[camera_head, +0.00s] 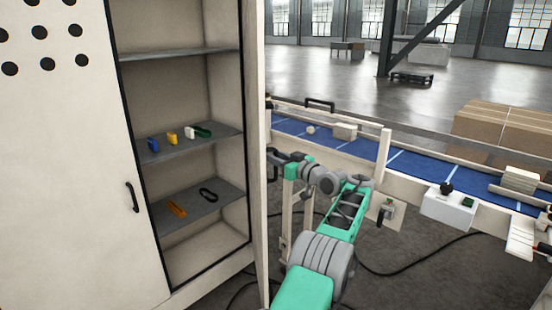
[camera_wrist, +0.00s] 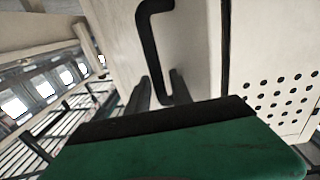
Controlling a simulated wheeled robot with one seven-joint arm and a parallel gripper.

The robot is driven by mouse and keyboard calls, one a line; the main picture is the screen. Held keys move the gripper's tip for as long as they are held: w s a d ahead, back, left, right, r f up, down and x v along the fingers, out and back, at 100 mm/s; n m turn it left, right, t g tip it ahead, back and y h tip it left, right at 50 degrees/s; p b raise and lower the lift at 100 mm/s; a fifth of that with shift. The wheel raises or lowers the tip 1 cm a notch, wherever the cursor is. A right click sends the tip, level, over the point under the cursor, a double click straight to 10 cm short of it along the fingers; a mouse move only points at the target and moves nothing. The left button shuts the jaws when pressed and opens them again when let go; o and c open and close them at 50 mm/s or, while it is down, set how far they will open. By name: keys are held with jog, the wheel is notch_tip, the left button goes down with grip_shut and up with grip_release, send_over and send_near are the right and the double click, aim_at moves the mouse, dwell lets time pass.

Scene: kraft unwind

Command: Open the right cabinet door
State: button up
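The cabinet's right door (camera_head: 258,150) stands swung open and shows nearly edge-on in the head view. The shelves behind it are exposed. In the wrist view, the door's pale face (camera_wrist: 200,45) carries a black bar handle (camera_wrist: 151,50). My gripper (camera_head: 273,158) is at the outer side of this door, small and partly hidden in the head view. In the wrist view its two dark fingers (camera_wrist: 159,90) are apart, around the lower part of the handle. I see a gap beside the handle; firm contact does not show.
The left door (camera_head: 70,150) is closed, with its own black handle (camera_head: 132,197). Small items lie on the shelves (camera_head: 190,143). A blue conveyor (camera_head: 415,163) runs behind and right of my arm. Black cables (camera_head: 420,262) lie on the floor.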

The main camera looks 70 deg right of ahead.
jog(key=shift+o, duration=0.8)
jog(key=shift+s, duration=0.1)
jog(key=shift+f, duration=0.1)
jog(key=shift+s, duration=0.2)
jog(key=b+v, duration=0.2)
jog(key=v, duration=0.5)
jog(key=shift+s, duration=0.15)
